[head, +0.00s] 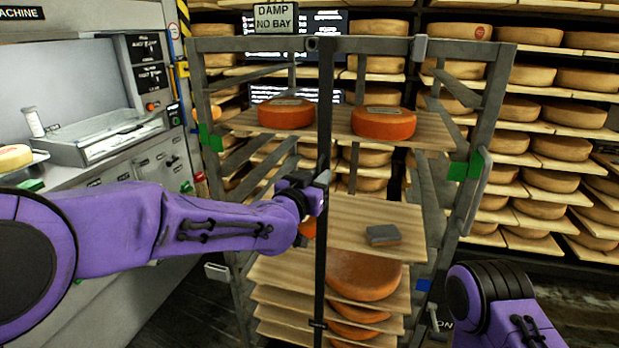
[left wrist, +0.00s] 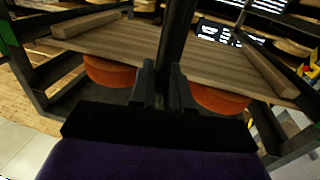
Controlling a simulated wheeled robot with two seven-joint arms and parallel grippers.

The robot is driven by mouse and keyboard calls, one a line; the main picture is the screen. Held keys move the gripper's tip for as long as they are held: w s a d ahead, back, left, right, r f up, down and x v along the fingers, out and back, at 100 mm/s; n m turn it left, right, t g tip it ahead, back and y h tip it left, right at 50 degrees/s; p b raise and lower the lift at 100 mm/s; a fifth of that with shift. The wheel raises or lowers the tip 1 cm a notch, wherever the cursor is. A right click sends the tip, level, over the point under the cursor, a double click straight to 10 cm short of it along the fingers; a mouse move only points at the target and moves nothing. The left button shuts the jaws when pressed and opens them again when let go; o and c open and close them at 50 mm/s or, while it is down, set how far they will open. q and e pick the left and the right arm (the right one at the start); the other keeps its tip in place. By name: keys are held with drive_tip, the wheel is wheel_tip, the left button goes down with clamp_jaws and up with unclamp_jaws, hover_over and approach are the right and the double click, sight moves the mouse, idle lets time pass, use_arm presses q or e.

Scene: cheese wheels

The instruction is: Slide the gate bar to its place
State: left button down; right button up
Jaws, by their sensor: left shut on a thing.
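The gate bar (head: 324,110) is a long dark upright bar across the front of the rack, near the middle of its opening. Its top meets the rack's top rail by a small fitting. My left gripper (head: 318,188) is shut on the bar at about mid-height. In the left wrist view the bar (left wrist: 178,35) runs up from between the two fingers (left wrist: 163,88). The rack (head: 495,110) holds boards with orange cheese wheels (head: 384,123) behind the bar. My right arm shows at the lower right; its gripper is out of view.
A grey block (head: 382,235) lies on a middle board (head: 350,210). Green marks (head: 466,170) sit on both rack posts. A bracket (head: 418,47) is on the top rail, right of the bar. A machine counter (head: 110,135) stands left; shelves of cheese (head: 560,147) stand behind and right.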

use_arm(q)
drive_tip(key=shift+s+d+f, duration=0.1)
drive_tip(key=shift+d+f, duration=0.05)
drive_tip(key=c, duration=1.3)
unclamp_jaws()
drive_tip(key=shift+d, duration=0.2)
drive_tip(key=shift+a, duration=0.2)
drive_tip(key=b+v, duration=0.3)
drive_tip(key=v, duration=0.7)
drive_tip(key=shift+s, duration=0.2)
drive_tip(key=shift+a, duration=0.1)
